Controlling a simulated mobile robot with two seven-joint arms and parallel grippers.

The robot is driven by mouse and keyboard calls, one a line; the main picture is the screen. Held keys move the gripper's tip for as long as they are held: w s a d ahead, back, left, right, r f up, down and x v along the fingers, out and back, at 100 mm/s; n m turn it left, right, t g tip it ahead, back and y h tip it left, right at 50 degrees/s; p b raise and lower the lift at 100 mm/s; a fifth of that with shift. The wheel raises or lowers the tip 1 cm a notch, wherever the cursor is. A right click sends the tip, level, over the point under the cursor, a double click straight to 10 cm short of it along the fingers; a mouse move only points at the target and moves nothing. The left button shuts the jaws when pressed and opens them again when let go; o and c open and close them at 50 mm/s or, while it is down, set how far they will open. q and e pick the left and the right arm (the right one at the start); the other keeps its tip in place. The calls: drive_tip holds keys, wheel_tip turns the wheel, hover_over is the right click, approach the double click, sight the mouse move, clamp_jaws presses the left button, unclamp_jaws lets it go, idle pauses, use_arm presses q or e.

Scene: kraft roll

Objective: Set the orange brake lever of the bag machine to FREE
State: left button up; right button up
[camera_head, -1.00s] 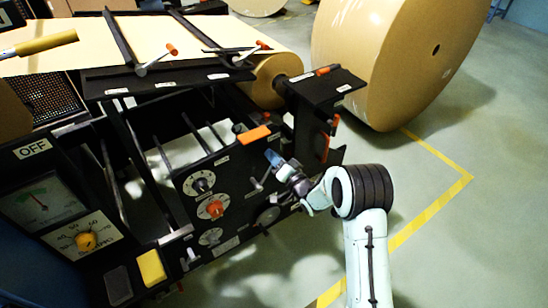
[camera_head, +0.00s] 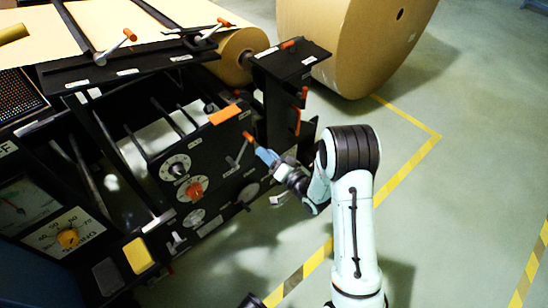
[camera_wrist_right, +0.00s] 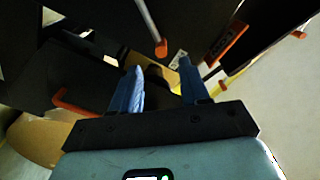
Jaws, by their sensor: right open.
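A grey lever rod with an orange end (camera_head: 248,136) stands out from the black front panel (camera_head: 218,150) of the bag machine. It looks like the brake lever, but I cannot read its label or setting. My right gripper (camera_head: 267,155), with blue fingers, is just right of and below the orange end. In the right wrist view its fingers are apart (camera_wrist_right: 162,82) with nothing held between them. There, a rod with an orange end (camera_wrist_right: 161,48) points down from above, just ahead of the fingers; contact cannot be told. My left gripper is out of view.
An orange block (camera_head: 224,115) lies along the panel's top edge. Dials, including one with an orange knob (camera_head: 195,189), are left of the lever. A black bracket (camera_head: 290,65) with orange parts stands behind. A large kraft roll (camera_head: 350,40) is beyond; open floor lies right.

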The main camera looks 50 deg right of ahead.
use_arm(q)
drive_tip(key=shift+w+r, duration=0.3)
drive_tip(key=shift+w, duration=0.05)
use_arm(e)
drive_tip(key=v, duration=0.2)
drive_tip(key=shift+s+a, duration=0.1)
drive_tip(key=shift+s, duration=0.15)
